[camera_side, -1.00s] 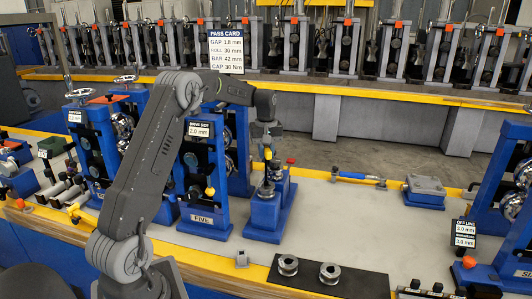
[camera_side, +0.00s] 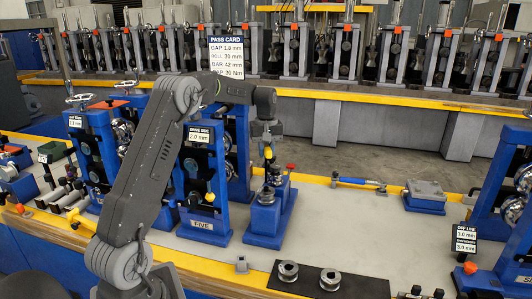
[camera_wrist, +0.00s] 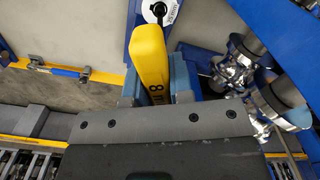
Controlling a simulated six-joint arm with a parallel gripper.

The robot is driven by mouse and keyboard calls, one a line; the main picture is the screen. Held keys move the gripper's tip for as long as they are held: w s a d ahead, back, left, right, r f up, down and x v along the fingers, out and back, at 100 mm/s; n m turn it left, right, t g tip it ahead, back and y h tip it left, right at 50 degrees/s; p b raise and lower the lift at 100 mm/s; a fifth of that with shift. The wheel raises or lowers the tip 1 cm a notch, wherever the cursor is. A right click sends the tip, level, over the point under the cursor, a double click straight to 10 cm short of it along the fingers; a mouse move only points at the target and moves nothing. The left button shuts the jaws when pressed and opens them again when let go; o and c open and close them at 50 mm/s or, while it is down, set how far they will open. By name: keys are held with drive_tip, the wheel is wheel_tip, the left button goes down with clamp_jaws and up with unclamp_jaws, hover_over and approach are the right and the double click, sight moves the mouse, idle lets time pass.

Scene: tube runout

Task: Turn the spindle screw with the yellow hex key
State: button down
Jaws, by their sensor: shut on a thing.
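My gripper (camera_side: 267,143) hangs pointing down over a small blue stand (camera_side: 268,222) in the side view. In the wrist view my gripper (camera_wrist: 156,88) is shut on the yellow hex key (camera_wrist: 148,55), with a jaw on either side of its thick handle marked 8 mm. Only a bit of yellow shows under the gripper in the side view. The key's lower end and its contact with any screw are hidden. A white disc with a dark centre (camera_wrist: 158,10) lies just beyond the handle. I cannot tell whether it surrounds the spindle screw.
A blue-handled tool (camera_side: 358,181) and a grey block (camera_side: 425,190) lie to the right. Two metal rings (camera_side: 288,270) sit on a dark mat. The bench between is clear.

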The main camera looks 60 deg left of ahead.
wheel_tip(320, 180, up, 4)
drive_tip(key=shift+r, duration=0.1)
drive_tip(key=shift+r+n, duration=0.2)
drive_tip(key=shift+n, duration=0.2)
drive_tip(key=n, duration=1)
wheel_tip(320, 180, down, 5)
drive_tip(key=shift+f, duration=1.05)
drive_tip(key=c, duration=1.5)
unclamp_jaws()
drive_tip(key=shift+c, duration=0.2)
clamp_jaws()
